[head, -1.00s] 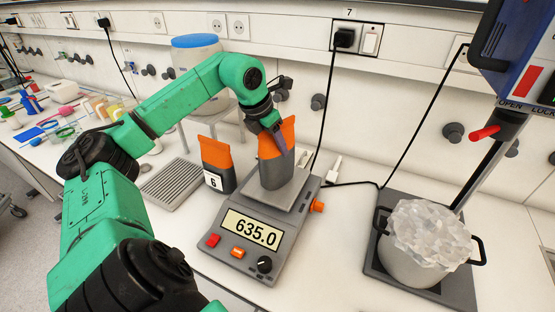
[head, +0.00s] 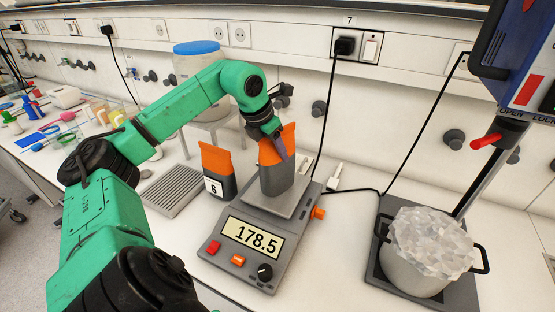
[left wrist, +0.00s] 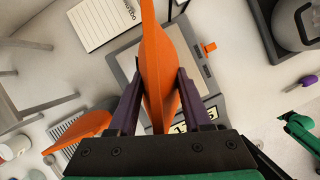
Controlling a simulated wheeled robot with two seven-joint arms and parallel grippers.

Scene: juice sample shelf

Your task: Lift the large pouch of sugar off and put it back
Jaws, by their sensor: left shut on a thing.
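The large sugar pouch (head: 275,178), orange on top and dark grey below, is upright at the plate of the scale (head: 236,245). My left gripper (head: 279,146) is shut on its upper part. In the left wrist view the pouch (left wrist: 158,65) is edge-on between the two dark purple fingers of the left gripper (left wrist: 158,95). The scale display (head: 252,236) reads 178.5. Whether the pouch's base still touches the plate cannot be told. My right gripper is not in view.
A second orange-and-grey pouch (head: 218,170), labelled 6, stands close to the left of the scale. A ribbed grey tray (head: 172,190) lies further left. A pot (head: 415,270) with clear lumps stands right on a dark base. A black cable runs behind.

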